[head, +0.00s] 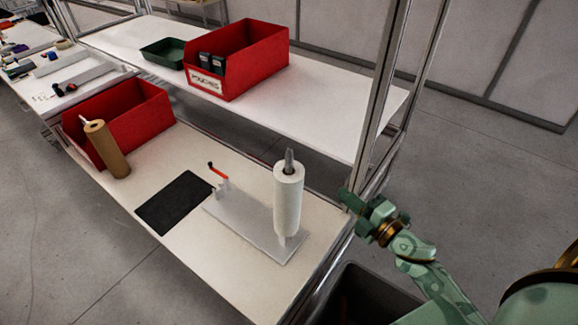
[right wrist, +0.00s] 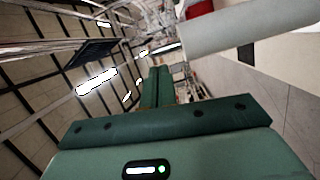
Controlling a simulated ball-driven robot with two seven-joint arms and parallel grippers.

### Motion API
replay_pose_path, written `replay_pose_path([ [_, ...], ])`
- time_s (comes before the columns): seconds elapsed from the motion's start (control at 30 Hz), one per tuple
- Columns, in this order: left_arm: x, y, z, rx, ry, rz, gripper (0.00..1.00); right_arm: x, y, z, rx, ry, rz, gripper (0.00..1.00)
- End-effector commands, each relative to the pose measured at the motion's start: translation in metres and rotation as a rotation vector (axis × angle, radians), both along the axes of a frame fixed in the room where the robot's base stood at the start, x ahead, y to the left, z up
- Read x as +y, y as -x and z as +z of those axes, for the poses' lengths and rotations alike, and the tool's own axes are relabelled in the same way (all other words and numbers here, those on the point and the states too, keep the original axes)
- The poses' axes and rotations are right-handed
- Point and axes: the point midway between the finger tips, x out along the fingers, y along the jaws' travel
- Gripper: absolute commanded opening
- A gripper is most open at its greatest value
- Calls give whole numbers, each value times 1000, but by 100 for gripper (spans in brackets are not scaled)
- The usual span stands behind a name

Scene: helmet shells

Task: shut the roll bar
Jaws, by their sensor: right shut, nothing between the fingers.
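A white paper roll (head: 288,205) stands upright on a pale base plate (head: 238,226) on the bench. A grey tip (head: 289,155) sticks out of the top of the roll. A small lever with a red grip and dark knob (head: 218,171) rises from the plate's far left end, slanting and apart from the roll. I cannot tell which part is the roll bar. My right gripper (head: 345,194) is shut and empty, right of the roll and apart from it. In the right wrist view its fingers (right wrist: 161,75) are together, and the white roll (right wrist: 230,29) shows beside them. My left gripper is not in view.
A black mat (head: 173,202) lies left of the plate. A brown roll (head: 107,150) and a red bin (head: 143,121) stand farther left. Another red bin (head: 250,65) and a green tray (head: 163,53) sit on the rear shelf. A metal post (head: 378,100) rises behind my right gripper.

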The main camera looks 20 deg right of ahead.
Motion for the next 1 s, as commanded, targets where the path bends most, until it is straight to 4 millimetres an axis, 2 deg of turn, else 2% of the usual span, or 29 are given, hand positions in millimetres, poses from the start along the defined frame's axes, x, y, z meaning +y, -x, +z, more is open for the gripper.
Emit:
replay_pose_path([
  [0.03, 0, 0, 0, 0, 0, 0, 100, 8, 1, 9, -32, 37, 34, 0],
  [0.17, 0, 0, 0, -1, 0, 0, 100, 16, 1, 10, -57, 82, 71, 0],
  [0.27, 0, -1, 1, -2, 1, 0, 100, 18, -6, 11, -60, 87, 70, 0],
  [0.37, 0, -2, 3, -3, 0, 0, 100, 23, -20, 12, -60, 87, 70, 0],
  [0.8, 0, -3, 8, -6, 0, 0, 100, 52, -105, 15, -57, 81, 67, 0],
  [1.0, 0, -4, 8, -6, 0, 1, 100, 60, -125, 15, -56, 82, 68, 0],
])
